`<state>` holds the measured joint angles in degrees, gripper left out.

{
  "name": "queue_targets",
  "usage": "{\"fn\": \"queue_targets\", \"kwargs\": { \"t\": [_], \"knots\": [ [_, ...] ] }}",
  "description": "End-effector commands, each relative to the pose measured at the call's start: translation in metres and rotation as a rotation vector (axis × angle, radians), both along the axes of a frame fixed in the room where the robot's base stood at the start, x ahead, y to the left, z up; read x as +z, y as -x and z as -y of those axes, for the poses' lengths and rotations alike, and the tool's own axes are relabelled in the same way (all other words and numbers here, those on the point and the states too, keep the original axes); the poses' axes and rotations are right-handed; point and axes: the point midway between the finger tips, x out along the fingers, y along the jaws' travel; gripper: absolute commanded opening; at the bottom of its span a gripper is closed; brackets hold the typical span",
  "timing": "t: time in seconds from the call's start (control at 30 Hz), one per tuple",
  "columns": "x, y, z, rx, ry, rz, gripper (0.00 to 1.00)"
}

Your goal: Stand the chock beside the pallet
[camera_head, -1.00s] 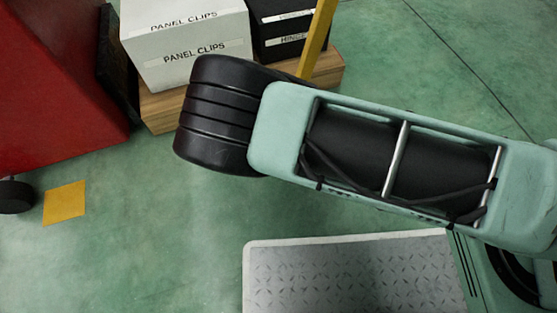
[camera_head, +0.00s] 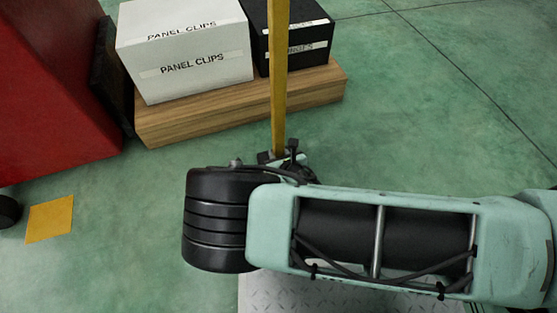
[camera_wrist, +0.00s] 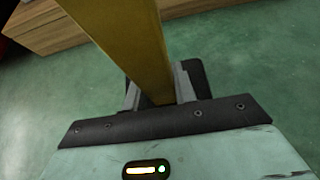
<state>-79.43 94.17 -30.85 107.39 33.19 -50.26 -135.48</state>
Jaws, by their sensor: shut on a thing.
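The chock (camera_head: 278,85) is a long yellow bar. It stands close to vertical in the head view, its upper end cut off by the frame top. My gripper (camera_head: 284,158) is shut on its lower part; the wrist view also shows the bar (camera_wrist: 128,42) between the two grey fingers of my gripper (camera_wrist: 158,88). The pallet (camera_head: 240,108) is a low wooden block on the floor behind the gripper, and its edge shows at upper left in the wrist view (camera_wrist: 45,32). The bar overlaps the pallet in the head view. Whether its lower end touches the floor is hidden.
A white box (camera_head: 185,50) labelled PANEL CLIPS and a black box (camera_head: 292,38) sit on the pallet. A red body (camera_head: 55,85) stands at left. A yellow square (camera_head: 50,218) lies on the green floor. Floor right of the pallet is clear.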

Motion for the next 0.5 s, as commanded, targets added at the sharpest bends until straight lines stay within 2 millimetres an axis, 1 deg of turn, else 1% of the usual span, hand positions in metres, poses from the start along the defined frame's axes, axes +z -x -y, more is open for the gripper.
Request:
{"fn": "queue_targets", "kwargs": {
  "t": [0.03,0.1,0.47,0.5],
  "knots": [
    [-0.012,-0.001,0.0,-0.001,-0.002,0.001,0.0],
    [-0.019,-0.001,0.0,-0.001,-0.002,0.002,0.0],
    [-0.021,-0.001,0.0,0.0,-0.002,0.003,0.0],
    [-0.023,0.0,0.0,0.0,0.0,0.0,0.3]
  ]
}}
